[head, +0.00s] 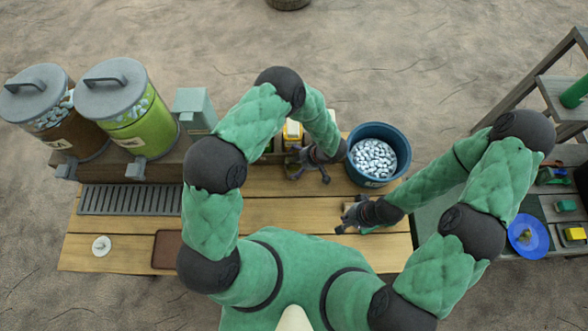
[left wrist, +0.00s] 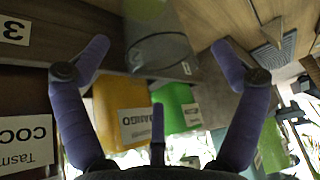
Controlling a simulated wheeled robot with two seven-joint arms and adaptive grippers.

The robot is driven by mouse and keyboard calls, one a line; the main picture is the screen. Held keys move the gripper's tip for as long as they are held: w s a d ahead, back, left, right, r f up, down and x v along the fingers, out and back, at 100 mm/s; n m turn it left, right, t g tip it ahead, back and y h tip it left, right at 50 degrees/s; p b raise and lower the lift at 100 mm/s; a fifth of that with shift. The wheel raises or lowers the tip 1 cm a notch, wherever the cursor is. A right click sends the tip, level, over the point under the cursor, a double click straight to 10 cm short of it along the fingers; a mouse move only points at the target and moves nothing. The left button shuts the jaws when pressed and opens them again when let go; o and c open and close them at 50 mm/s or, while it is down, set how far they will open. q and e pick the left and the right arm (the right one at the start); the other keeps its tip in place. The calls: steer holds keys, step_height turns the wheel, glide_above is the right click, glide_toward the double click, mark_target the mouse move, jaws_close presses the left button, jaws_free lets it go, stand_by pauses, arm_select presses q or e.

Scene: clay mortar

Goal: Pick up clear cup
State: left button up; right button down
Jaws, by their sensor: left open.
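The clear cup (left wrist: 160,52) shows in the left wrist view as a see-through vessel at the top middle. It lies between the lines of the two fingers and beyond them, with no contact that I can make out. My left gripper (left wrist: 158,48) is open and empty, its fingers spread wide. In the head view my left gripper (head: 310,177) is over the back of the wooden table, left of the blue bucket. I cannot make out the cup there; the arm and gripper cover that area. My right gripper (head: 348,216) is low over the table's right end; its jaws are too small to read.
A yellow carton (left wrist: 122,110) and a green carton (left wrist: 177,118) stand close by. A blue bucket (head: 404,158) of pale pieces is at the table's back right. Two lidded dispensers (head: 140,125) and a drip grate (head: 130,200) are left.

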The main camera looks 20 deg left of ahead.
mark_target(294, 164)
arm_select(q)
steer(key=x, duration=0.3)
steer(key=shift+a, duration=0.25)
steer(key=c, duration=1.4)
